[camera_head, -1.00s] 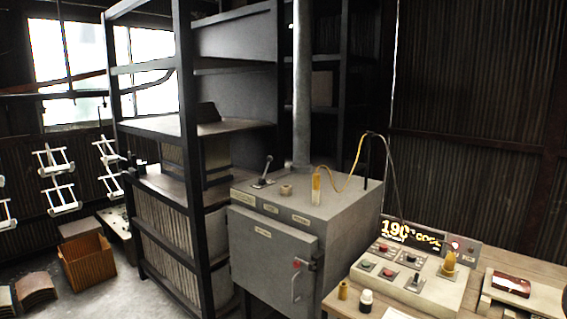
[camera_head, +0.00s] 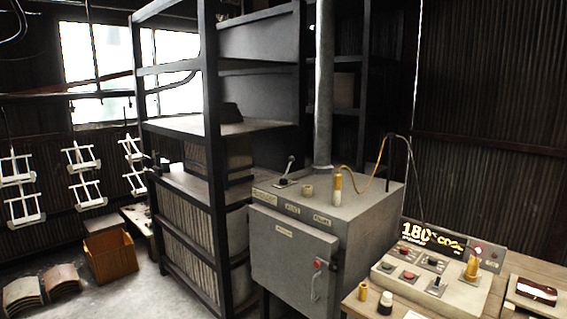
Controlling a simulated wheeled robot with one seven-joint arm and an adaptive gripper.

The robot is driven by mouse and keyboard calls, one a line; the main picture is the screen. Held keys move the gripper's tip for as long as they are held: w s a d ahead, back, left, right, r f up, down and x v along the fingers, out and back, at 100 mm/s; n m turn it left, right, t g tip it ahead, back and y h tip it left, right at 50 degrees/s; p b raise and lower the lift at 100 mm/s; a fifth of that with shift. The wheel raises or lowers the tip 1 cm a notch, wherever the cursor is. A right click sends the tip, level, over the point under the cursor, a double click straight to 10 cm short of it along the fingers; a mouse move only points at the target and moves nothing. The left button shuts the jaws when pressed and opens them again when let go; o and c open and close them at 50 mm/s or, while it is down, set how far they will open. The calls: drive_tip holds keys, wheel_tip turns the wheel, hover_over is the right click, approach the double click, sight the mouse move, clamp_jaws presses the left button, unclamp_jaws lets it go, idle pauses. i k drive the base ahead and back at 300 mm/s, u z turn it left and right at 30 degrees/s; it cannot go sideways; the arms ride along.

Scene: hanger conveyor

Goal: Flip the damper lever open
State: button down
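A small lever with a dark knob (camera_head: 289,166) stands on the left part of the top of a grey oven-like box (camera_head: 330,210). It leans slightly to the right from a flat base plate. It appears to be the damper lever; the labels near it are too small to read. The box has a closed front door (camera_head: 291,262) with a red-knobbed latch. My gripper is not in view.
A wooden table (camera_head: 470,238) right of the box holds a control panel (camera_head: 430,280), a lit display (camera_head: 432,237) and small bottles. A dark shelf rack (camera_head: 212,150) stands left of the box.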

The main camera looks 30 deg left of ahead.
sight(282, 182)
drive_tip(key=u, duration=0.55)
drive_tip(key=k, duration=0.6)
drive_tip(key=u, duration=0.8)
drive_tip(key=i, duration=1)
drive_tip(key=z, duration=0.3)
